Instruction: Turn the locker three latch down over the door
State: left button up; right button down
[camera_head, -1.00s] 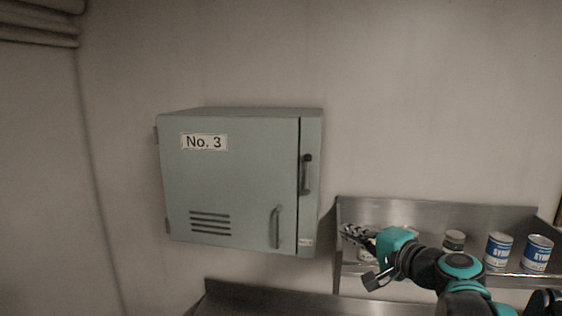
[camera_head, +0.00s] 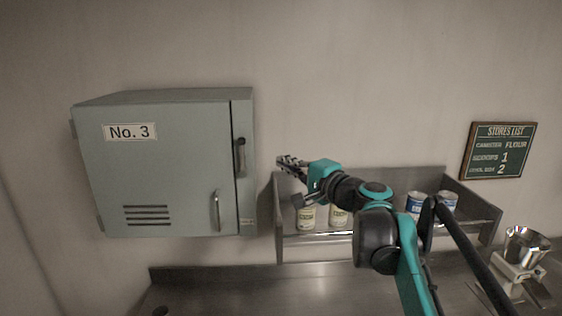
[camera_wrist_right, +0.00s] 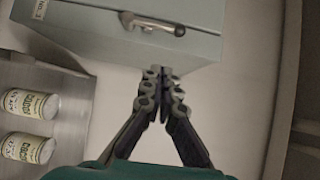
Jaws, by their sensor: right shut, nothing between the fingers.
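The grey-green locker labelled No. 3 (camera_head: 165,185) hangs on the wall at the left of the head view, its door closed. The latch also shows in the right wrist view (camera_wrist_right: 152,24), beyond the fingertips. The door handle (camera_head: 215,210) is a vertical bar at the door's lower right. My right gripper (camera_head: 281,162) is to the right of the locker, apart from the latch, with its fingers together and empty; in the wrist view (camera_wrist_right: 160,74) the tips meet. My left gripper is out of view.
A metal shelf (camera_head: 290,251) below right of the locker holds several cans, including a cream one (camera_head: 307,217) and a blue one (camera_head: 415,203). A stores list board (camera_head: 498,150) hangs at the right. A metal machine (camera_head: 522,262) stands at lower right.

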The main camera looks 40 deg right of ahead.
jog(key=p, duration=0.1)
send_near(243, 156)
jog(key=w+d+r, duration=0.1)
jog(key=w+d, duration=0.3)
jog(key=w+a+p, duration=0.1)
jog(key=w+a, duration=0.1)
jog(key=shift+w+a+r, duration=0.1)
jog(key=shift+w+a, duration=0.3)
jog(key=shift+d, duration=0.1)
